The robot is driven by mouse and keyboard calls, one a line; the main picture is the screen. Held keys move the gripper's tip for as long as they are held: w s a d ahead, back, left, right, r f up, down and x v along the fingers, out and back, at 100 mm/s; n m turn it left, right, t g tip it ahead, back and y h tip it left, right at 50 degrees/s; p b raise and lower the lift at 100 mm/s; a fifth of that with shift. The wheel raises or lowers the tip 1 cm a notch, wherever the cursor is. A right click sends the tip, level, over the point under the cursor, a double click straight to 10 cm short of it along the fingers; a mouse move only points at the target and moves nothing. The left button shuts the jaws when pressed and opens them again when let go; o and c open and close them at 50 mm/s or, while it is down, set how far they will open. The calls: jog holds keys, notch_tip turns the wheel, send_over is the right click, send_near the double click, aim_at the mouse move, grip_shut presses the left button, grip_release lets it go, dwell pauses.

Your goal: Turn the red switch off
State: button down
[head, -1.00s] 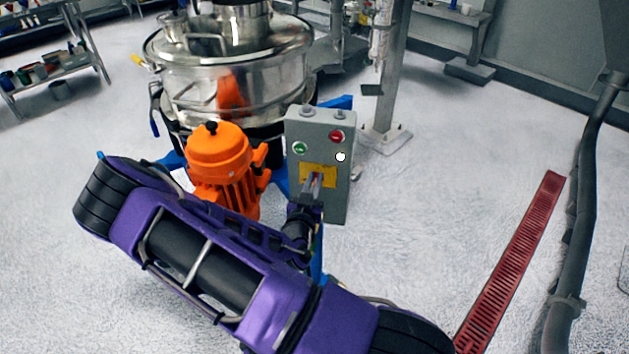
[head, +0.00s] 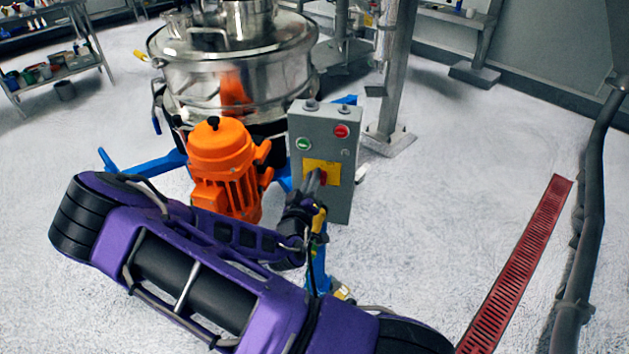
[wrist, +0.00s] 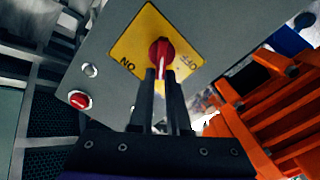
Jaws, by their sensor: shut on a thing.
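The red switch (wrist: 161,50) is a rotary knob on a yellow plate (wrist: 132,45) marked ON and OFF. In the wrist view my gripper (wrist: 160,78) has its two fingers on either side of the knob's handle, shut on it. The white line on the knob lies between the fingers and points at neither word. In the head view my gripper (head: 313,185) reaches the yellow plate on the front of the grey control box (head: 323,140), and the red switch (head: 322,177) shows just beside the fingertips, partly hidden.
A green button (head: 304,144) and a red button (head: 341,131) sit above the plate. Open floor lies to the right, up to a red floor grate (head: 520,260).

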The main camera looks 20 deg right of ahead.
jog(key=n+b, duration=0.1)
jog(key=n, duration=0.2)
jog(key=f+n+b, duration=0.1)
jog(key=n, duration=0.2)
jog(key=f+n, duration=0.1)
jog(key=n, duration=0.3)
jog(key=shift+w+a+b, duration=0.25)
jog(key=shift+a+b, duration=0.15)
jog(key=shift+n, duration=0.3)
jog(key=c, duration=0.9)
grip_release()
jog(key=v, duration=1.7)
jog(key=shift+s+a, duration=0.15)
